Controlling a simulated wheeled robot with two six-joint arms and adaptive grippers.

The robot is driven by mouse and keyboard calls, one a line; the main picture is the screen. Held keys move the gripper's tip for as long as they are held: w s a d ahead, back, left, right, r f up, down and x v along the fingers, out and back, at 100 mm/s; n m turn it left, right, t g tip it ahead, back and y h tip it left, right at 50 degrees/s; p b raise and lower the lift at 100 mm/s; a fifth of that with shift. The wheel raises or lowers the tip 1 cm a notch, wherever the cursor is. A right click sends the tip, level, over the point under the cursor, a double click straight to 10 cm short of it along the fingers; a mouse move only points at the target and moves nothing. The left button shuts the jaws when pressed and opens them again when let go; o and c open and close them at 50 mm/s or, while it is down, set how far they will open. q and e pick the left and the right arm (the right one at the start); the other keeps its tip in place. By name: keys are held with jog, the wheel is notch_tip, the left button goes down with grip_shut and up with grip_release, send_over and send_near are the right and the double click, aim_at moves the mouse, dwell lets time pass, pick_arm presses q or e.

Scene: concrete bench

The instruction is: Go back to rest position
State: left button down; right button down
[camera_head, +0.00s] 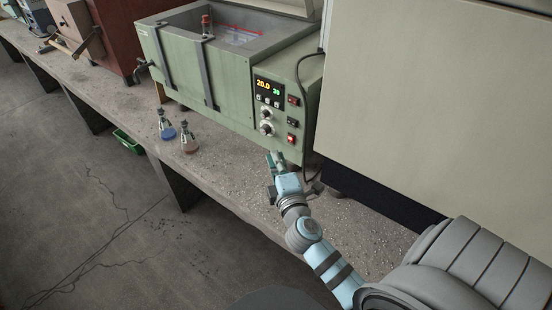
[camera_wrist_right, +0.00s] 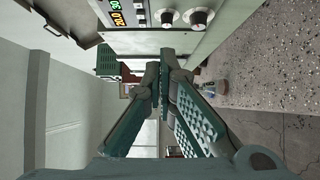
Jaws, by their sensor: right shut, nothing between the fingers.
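My right gripper (camera_head: 273,158) is at the lower front of the green water bath (camera_head: 230,100), beside the control panel in the head view. In the right wrist view its two fingers (camera_wrist_right: 164,62) meet at the tips, shut with nothing between them. Whether the fingers touch the bath's front cannot be told. My left gripper is in neither view.
Two flasks, one with blue liquid (camera_head: 168,132) and one with reddish liquid (camera_head: 189,145), stand on the concrete bench (camera_head: 235,180) left of the gripper. A red-capped vessel (camera_head: 206,24) is in the bath. A large grey-green cabinet (camera_head: 430,95) stands at right.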

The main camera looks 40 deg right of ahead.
jog(key=s+d+f+m+g, duration=0.2)
jog(key=s+f+m+g, duration=0.25)
jog(key=s+m, duration=0.2)
jog(key=s+a+f+m+g+y, duration=0.3)
jog(key=s+a+f+g, duration=0.15)
jog(key=s, duration=0.55)
jog(key=s+a+f+m+g+y, duration=0.35)
jog(key=s+a+f, duration=0.25)
jog(key=s, duration=0.3)
notch_tip(320, 180, down, 19)
jog(key=s+d+g, duration=0.2)
jog(key=s+f, duration=1.2)
jog(key=s, duration=0.1)
jog(key=shift+s+d+f+g, duration=0.15)
jog(key=shift+s+d+g, duration=0.15)
jog(key=shift+g, duration=0.15)
jog(key=shift+h, duration=0.25)
